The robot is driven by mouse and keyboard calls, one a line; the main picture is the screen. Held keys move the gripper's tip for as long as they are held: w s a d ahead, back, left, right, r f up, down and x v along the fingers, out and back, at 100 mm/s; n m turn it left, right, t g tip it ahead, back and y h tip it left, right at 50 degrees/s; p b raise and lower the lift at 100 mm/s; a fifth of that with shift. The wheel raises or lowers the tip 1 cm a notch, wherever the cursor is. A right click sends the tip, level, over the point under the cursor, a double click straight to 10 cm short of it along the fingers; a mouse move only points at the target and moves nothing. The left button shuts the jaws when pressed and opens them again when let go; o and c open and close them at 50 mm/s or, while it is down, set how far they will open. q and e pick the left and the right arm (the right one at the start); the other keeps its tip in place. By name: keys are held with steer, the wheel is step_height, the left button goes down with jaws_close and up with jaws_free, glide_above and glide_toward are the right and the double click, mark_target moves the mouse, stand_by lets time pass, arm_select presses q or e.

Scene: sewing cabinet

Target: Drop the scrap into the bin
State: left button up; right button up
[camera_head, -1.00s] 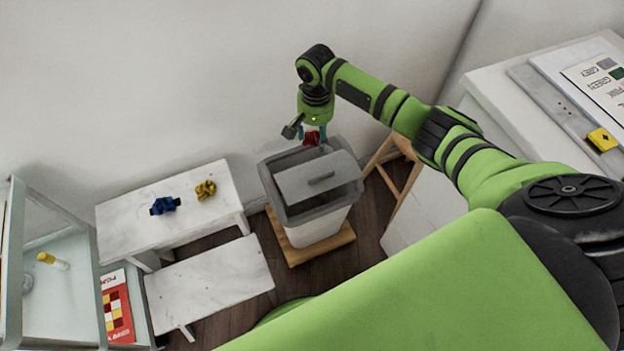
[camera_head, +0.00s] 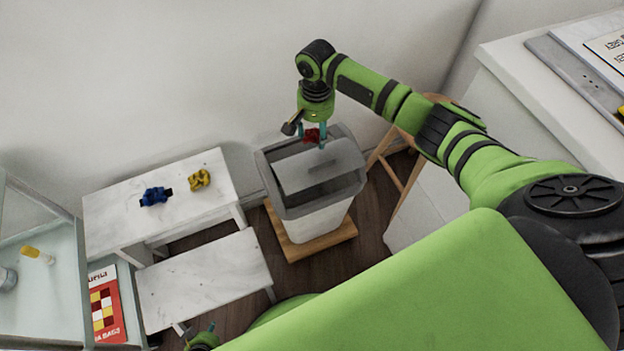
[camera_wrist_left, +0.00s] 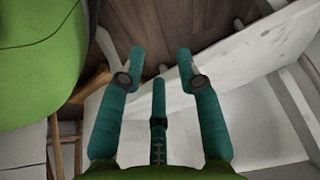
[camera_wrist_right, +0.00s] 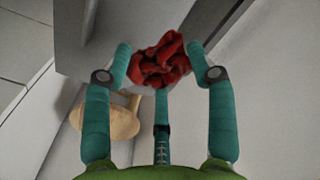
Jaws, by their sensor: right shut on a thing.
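A crumpled red scrap (camera_head: 311,135) is held in my right gripper (camera_head: 312,133) at the back rim of the bin (camera_head: 318,222). In the right wrist view the scrap (camera_wrist_right: 160,60) sits between the fingertips of my right gripper (camera_wrist_right: 162,62). The bin is pale with a grey rim and a grey lid panel (camera_head: 312,166) in its mouth. I cannot tell whether the scrap touches the rim. My left gripper (camera_wrist_left: 160,60) is open and empty in the left wrist view. Only a bit of it shows at the head view's bottom edge.
The bin stands on a wooden board (camera_head: 290,243). To its left, a white bench (camera_head: 115,205) carries a blue scrap (camera_head: 154,196) and a yellow scrap (camera_head: 200,180); a lower white step (camera_head: 200,275) is in front. A wooden stool (camera_head: 388,172) and white cabinet (camera_head: 530,120) are right.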

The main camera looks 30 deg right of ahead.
steer(key=o, duration=0.7)
steer(key=shift+o, duration=0.2)
step_height(320, 180, up, 12)
stand_by(0.6)
